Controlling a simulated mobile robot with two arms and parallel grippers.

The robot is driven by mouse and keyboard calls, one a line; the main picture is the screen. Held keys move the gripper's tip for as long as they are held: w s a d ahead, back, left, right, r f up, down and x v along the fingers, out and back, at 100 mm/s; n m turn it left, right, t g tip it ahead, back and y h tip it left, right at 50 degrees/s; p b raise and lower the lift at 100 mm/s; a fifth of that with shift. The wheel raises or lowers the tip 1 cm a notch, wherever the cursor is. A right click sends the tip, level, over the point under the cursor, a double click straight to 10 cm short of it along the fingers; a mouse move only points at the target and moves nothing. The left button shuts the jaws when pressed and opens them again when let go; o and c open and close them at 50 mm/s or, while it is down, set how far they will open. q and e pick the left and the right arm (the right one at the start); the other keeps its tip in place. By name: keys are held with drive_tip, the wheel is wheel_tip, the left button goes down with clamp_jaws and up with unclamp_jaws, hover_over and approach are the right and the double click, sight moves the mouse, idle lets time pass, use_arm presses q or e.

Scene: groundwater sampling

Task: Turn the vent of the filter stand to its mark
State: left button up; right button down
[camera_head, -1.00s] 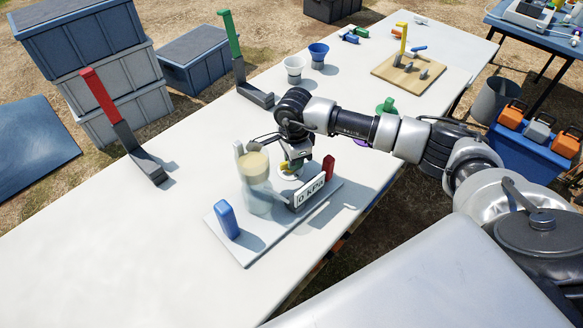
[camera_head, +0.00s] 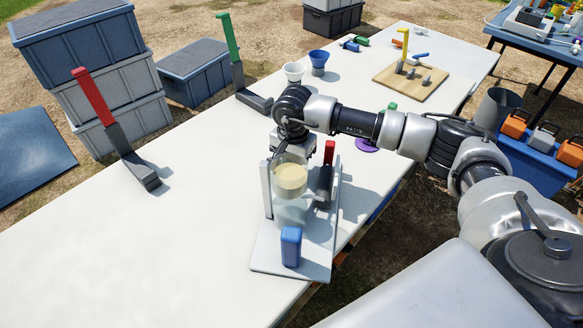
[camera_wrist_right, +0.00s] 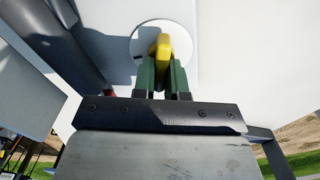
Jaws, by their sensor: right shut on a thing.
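The filter stand has a white base plate (camera_head: 270,262), a clear cylinder (camera_head: 290,208) with a tan layer on top, a blue block (camera_head: 291,247) at the near end and a red-topped part (camera_head: 329,152) at the far end. The stand lies skewed on the table. In the right wrist view, the yellow vent handle (camera_wrist_right: 162,43) sits over a white disc (camera_wrist_right: 140,42) with a short dark mark on its left side. My right gripper (camera_wrist_right: 163,75) is shut on the yellow handle with its green fingers. The cylinder and wrist hide the vent in the head view. My left gripper is not in view.
The white table (camera_head: 120,250) is clear to the left. A red-handled bracket (camera_head: 120,130) and a green-handled bracket (camera_head: 238,65) stand along the far edge. Two cups (camera_head: 318,60) and a wooden board (camera_head: 410,78) are farther back. The plate is near the table's right edge.

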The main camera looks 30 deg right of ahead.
drive_tip(key=n+b, duration=0.2)
drive_tip(key=n, duration=0.1)
drive_tip(key=shift+w, duration=0.1)
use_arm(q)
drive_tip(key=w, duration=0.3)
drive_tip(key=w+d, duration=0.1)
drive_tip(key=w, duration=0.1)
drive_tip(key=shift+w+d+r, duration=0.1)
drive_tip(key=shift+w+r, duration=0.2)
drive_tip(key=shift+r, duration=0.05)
use_arm(e)
drive_tip(key=shift+a+n, duration=0.1)
drive_tip(key=shift+n, duration=0.3)
drive_tip(key=c, duration=1.1)
unclamp_jaws()
